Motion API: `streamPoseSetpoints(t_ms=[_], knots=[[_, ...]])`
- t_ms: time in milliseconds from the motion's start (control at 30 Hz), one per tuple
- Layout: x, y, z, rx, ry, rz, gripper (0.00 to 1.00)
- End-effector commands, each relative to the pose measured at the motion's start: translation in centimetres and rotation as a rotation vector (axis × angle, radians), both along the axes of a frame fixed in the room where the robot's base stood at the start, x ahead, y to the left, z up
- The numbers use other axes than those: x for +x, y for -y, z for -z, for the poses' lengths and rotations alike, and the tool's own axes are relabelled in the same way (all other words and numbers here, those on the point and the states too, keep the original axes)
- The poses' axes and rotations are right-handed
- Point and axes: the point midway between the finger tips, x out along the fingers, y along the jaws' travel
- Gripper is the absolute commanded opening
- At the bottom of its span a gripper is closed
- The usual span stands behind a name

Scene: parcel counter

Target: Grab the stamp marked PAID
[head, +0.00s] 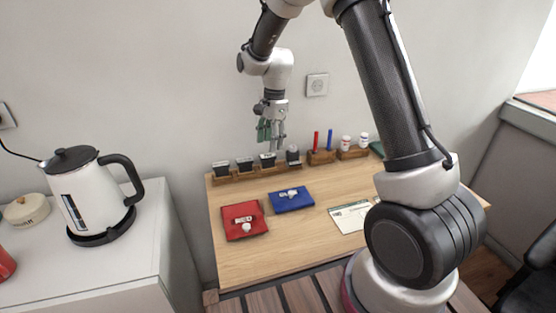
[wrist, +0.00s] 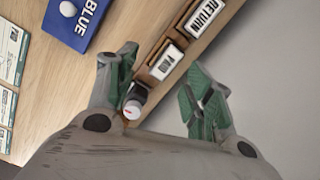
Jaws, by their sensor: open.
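The PAID stamp (wrist: 166,62) is dark with a white label reading PAID, seated in a wooden rack (wrist: 218,38). It lies between my gripper's spread fingers in the wrist view. In the head view a dark stamp (head: 268,160) in the rack, just below my gripper, seems to be the same one; its label is unreadable there. My gripper (head: 272,142) points down above the rack's right part. Its green-padded fingers (wrist: 164,72) are open and empty, apart from the stamp.
The RETURN stamp (wrist: 201,18) sits beside PAID. Red and blue pens (head: 323,140) stand right. The wall is close behind.

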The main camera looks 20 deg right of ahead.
Motion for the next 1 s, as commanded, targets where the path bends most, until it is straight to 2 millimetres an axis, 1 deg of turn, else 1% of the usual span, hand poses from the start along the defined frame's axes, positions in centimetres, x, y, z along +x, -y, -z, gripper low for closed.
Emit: streamPoseSetpoints(t_ms=[33,133,200,300,567,700,800,900,1000], knots=[[0.7,-0.2,-0.4,0.005,0.011,0.077,0.52],[1.0,-0.4,-0.5,0.008,0.007,0.223,0.52],[1.1,-0.4,-0.5,0.008,0.002,0.291,0.52],[1.1,-0.4,-0.1,0.007,-0.004,0.34,0.52],[0.9,-0.7,3.0,0.006,-0.007,0.346,0.52],[0.8,-0.8,5.3,0.005,-0.006,0.346,0.52],[0.8,-1.0,6.6,0.005,-0.005,0.345,0.52],[0.8,-1.0,7.2,0.007,-0.005,0.345,0.52],[0.8,-1.1,7.3,0.007,-0.004,0.345,0.52]])
